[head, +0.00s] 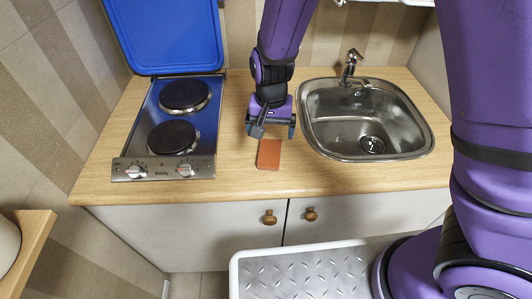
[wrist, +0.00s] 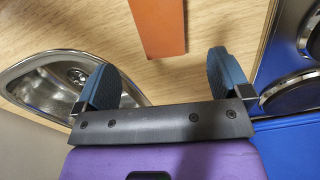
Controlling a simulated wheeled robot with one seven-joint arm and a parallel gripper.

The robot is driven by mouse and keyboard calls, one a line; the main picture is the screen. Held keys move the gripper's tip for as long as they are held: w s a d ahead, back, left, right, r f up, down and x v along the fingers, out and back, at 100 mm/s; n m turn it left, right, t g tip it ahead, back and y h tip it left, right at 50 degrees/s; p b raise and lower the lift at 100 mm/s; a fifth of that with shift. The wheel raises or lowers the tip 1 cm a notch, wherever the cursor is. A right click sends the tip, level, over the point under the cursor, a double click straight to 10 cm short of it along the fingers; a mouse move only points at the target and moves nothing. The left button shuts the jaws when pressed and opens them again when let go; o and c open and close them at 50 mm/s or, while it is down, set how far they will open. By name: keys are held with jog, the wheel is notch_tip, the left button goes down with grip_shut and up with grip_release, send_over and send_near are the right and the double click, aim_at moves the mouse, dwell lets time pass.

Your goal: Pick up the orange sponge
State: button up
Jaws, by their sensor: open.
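The orange sponge (head: 269,154) is a small block lying flat on the wooden counter, between the hob and the sink. My gripper (head: 270,131) is just behind the sponge in the head view, low over the counter and pointing down. In the wrist view the sponge (wrist: 159,27) lies at the top, ahead of the space between the two blue fingers. My gripper (wrist: 165,75) is open with nothing between its fingers. The sponge's far end is cut off by the wrist frame's edge.
A two-plate hob (head: 143,162) with its blue lid (head: 168,35) raised stands at the left. A steel sink (head: 318,132) with a tap (head: 350,64) is at the right. Bare counter (head: 235,165) surrounds the sponge, and the front edge is close.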

aim_at(270, 151)
notch_tip(270, 151, down, 9)
jog(key=shift+w+f, duration=0.1)
dwell(0.5)
jog(key=c, duration=1)
